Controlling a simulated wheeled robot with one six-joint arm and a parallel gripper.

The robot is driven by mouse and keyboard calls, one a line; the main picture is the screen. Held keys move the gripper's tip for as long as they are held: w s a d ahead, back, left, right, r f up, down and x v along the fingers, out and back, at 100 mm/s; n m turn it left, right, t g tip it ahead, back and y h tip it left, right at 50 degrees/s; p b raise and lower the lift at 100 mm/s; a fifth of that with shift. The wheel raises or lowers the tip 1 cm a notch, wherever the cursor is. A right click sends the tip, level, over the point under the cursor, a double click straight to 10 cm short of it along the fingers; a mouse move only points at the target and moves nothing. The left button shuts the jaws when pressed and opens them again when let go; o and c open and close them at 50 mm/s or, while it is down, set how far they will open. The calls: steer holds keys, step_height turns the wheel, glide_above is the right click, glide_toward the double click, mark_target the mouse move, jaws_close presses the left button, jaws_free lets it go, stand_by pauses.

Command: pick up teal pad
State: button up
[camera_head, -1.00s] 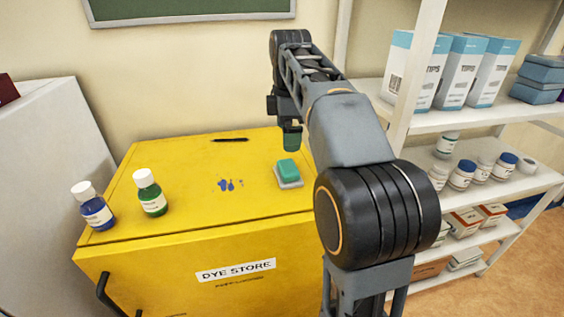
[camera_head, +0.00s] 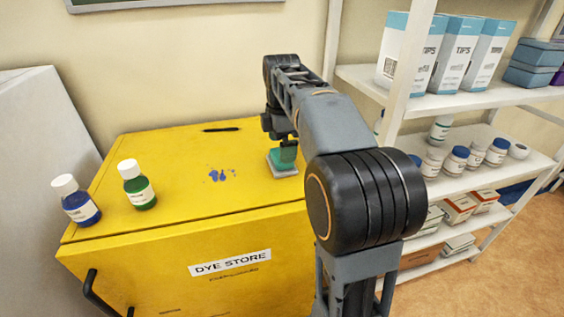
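The teal pad (camera_head: 276,157) sits on a small pale grey base (camera_head: 285,172) on top of the yellow cabinet, near its right side. My gripper (camera_head: 287,153) points down right at the pad, overlapping its upper right part in this view. Part of the pad is hidden behind the gripper.
The yellow cabinet (camera_head: 180,175) also bears a blue bottle (camera_head: 80,205), a green bottle (camera_head: 138,190), blue stains (camera_head: 220,175) and a black pen (camera_head: 221,129). A white shelf (camera_head: 470,104) with boxes and bottles stands to the right. The cabinet top's middle is largely clear.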

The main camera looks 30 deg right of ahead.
steer(key=shift+f, duration=1.85)
steer(key=c, duration=0.7)
steer(key=shift+c, duration=0.2)
steer(key=shift+r, duration=0.1)
steer(key=shift+w+r, duration=0.1)
steer(key=shift+r, duration=0.45)
steer(key=s+a+r, duration=1)
steer(key=r, duration=0.1)
steer(key=shift+r, duration=0.4)
